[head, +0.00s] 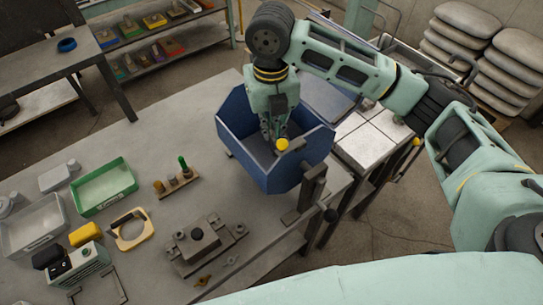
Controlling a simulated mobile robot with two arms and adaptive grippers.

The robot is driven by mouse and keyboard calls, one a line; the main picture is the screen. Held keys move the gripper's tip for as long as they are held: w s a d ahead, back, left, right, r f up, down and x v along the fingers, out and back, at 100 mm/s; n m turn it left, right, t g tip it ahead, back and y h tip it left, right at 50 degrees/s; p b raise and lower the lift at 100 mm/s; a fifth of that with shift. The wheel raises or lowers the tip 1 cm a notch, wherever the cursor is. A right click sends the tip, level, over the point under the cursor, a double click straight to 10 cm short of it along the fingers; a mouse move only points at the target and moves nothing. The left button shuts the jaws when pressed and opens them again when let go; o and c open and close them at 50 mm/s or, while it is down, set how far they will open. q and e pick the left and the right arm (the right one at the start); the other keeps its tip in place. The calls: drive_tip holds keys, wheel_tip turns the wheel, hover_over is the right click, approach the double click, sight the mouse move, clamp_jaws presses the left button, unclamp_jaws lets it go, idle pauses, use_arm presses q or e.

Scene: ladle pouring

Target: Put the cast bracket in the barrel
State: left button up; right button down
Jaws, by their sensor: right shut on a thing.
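The barrel (258,167) is a blue, many-sided open tub at the right end of the grey workbench. My right gripper (274,138) points down inside its mouth, between the walls. It is shut on a small piece with a rounded yellow end (282,145), which I take for the cast bracket. The rest of that piece is hidden by the fingers or too small to make out. Whether it touches the barrel's inside cannot be told. My left gripper is not in view.
A crank (330,215) sticks out by the barrel.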

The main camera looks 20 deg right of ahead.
sight(272, 132)
drive_tip(key=f, duration=0.2)
drive_tip(key=f+p, duration=0.1)
drive_tip(key=f, duration=0.1)
drive_tip(key=shift+s+d, duration=0.1)
drive_tip(key=shift+s, duration=0.1)
wheel_tip(272, 132, down, 4)
drive_tip(key=shift+w+f+p, duration=0.1)
drive_tip(key=shift+f+p, duration=0.05)
drive_tip(key=shift+p, duration=0.35)
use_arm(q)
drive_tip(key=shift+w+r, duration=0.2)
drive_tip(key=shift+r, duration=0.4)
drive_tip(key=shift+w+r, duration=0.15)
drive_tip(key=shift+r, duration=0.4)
use_arm(e)
drive_tip(key=shift+f, duration=0.1)
drive_tip(key=c, duration=1.9)
unclamp_jaws()
wheel_tip(272, 132, up, 11)
drive_tip(key=b, duration=0.3)
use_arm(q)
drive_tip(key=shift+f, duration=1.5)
use_arm(e)
drive_tip(key=shift+r, duration=0.6)
